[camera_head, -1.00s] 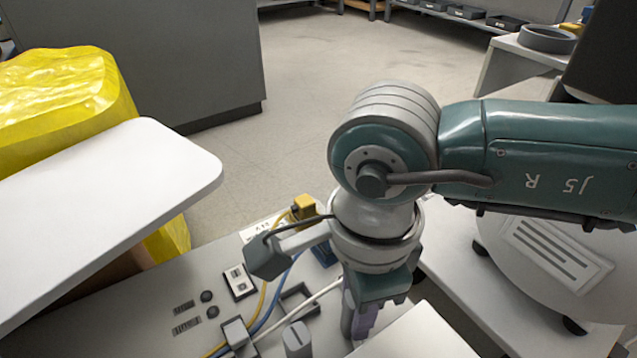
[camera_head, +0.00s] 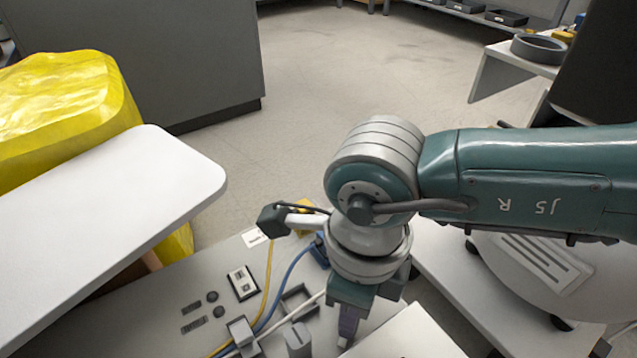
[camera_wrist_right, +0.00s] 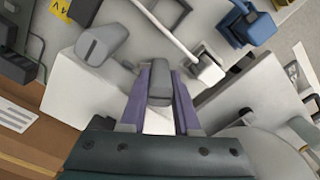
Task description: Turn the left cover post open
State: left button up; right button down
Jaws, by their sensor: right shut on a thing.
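My right gripper (camera_head: 348,336) reaches down at the front of the grey bench panel. In the right wrist view, its two purple fingers (camera_wrist_right: 160,92) are closed on a grey post (camera_wrist_right: 160,82), one finger on each side. A second grey post (camera_wrist_right: 103,42) with a slot in its end stands apart from the fingers. It shows in the head view (camera_head: 298,340), to the left of the gripper. The held post is hidden behind the gripper in the head view, so how far it is turned cannot be told there. My left gripper is out of view.
Yellow, blue and white cables (camera_head: 290,272) run over the panel close to the gripper. A blue connector (camera_wrist_right: 255,28) is nearby. A white board (camera_head: 110,225) and a yellow bag (camera_head: 60,105) fill the left. A white rounded housing (camera_head: 535,262) stands at the right.

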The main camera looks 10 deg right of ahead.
dwell(0.4)
jog(key=c, duration=0.9)
grip_release()
notch_tip(320, 180, up, 9)
jog(key=p, duration=0.6)
jog(key=shift+r, duration=0.5)
